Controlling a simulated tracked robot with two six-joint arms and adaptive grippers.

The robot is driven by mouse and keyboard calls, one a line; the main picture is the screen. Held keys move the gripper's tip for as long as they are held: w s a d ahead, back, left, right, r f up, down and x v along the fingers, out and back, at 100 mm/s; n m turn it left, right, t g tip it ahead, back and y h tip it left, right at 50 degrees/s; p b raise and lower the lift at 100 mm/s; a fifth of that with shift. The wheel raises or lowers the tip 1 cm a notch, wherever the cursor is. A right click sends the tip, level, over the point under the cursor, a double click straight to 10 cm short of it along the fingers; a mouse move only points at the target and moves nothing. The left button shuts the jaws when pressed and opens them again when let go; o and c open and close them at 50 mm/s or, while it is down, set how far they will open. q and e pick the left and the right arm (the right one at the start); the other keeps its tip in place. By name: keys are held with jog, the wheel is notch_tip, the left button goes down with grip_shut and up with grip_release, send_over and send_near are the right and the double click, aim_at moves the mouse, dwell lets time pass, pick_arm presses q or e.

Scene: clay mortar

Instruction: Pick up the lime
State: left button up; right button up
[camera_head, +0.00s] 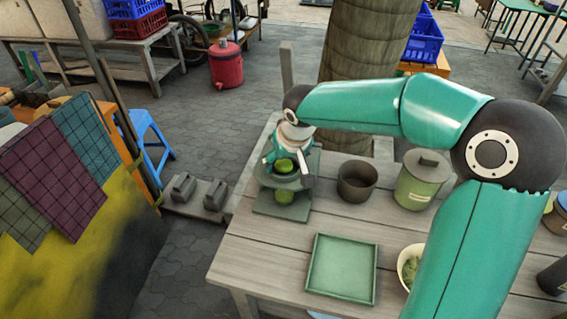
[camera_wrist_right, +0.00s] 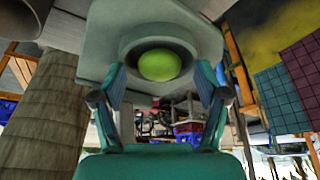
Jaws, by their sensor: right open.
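The lime (camera_head: 285,166) is a bright green ball sitting in the round cup of a grey-green stand (camera_head: 268,208) on the wooden table. In the right wrist view the lime (camera_wrist_right: 159,65) shows inside the dark ring of the grey holder (camera_wrist_right: 205,40). My right gripper (camera_head: 287,170) is over the stand with its fingers apart on either side of the lime. In the wrist view the open fingers (camera_wrist_right: 160,80) flank the lime with gaps on both sides, and nothing is held. Their exact depth against the lime is hard to tell. My left gripper is not in view.
On the table (camera_head: 250,250), a dark brown pot (camera_head: 357,181) and a lidded green canister (camera_head: 420,182) stand right of the stand. A flat green tray (camera_head: 342,270) lies in front. A white bowl (camera_head: 408,262) is partly behind my arm. A post (camera_head: 287,65) rises behind.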

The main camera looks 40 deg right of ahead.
jog(key=shift+s, duration=0.1)
jog(key=c, duration=1.3)
jog(key=shift+c, duration=0.2)
